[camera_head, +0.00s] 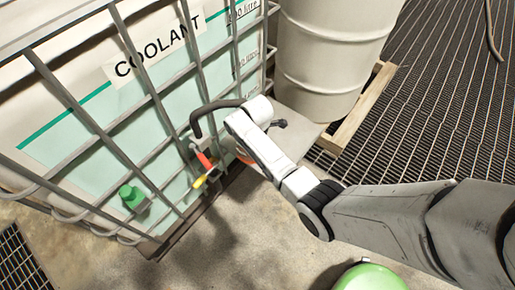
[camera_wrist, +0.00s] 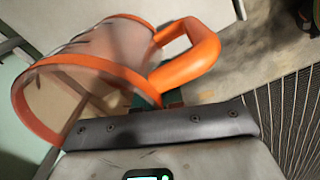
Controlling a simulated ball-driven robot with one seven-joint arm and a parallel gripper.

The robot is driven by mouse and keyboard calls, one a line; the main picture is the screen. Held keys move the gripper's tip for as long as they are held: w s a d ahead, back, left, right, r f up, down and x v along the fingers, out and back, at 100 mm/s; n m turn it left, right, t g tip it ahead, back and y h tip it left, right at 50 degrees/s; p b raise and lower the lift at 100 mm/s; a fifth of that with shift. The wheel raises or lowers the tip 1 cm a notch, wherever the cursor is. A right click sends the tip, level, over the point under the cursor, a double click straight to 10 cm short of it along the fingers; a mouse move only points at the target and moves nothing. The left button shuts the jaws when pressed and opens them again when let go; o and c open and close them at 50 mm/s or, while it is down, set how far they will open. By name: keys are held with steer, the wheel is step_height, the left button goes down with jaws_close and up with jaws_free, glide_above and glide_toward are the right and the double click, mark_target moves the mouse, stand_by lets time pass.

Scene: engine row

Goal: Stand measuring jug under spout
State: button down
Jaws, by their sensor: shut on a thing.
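My gripper (camera_wrist: 172,98) is shut on the orange handle (camera_wrist: 195,55) of the measuring jug. The jug (camera_wrist: 95,50) has clear walls and an orange rim, and looks empty; its open mouth faces left in the wrist view. In the head view only a sliver of the orange jug (camera_head: 243,157) shows; my wrist hides the rest. A spout with a red lever and yellow end (camera_head: 203,166) sticks out low on the coolant tank, just left of my wrist. I cannot tell the height gap between jug and spout.
The caged coolant tank (camera_head: 85,115) fills the left, with a green-capped fitting (camera_head: 132,196) low on its front. A white drum (camera_head: 330,50) stands on a wooden pallet (camera_head: 357,110) behind. A green round thing (camera_head: 370,278) is at the bottom edge.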

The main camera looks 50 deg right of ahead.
steer(key=shift+f+b, duration=0.35)
steer(key=shift+f, duration=0.2)
steer(key=c, duration=1.2)
jaws_free()
steer(key=shift+r, duration=0.15)
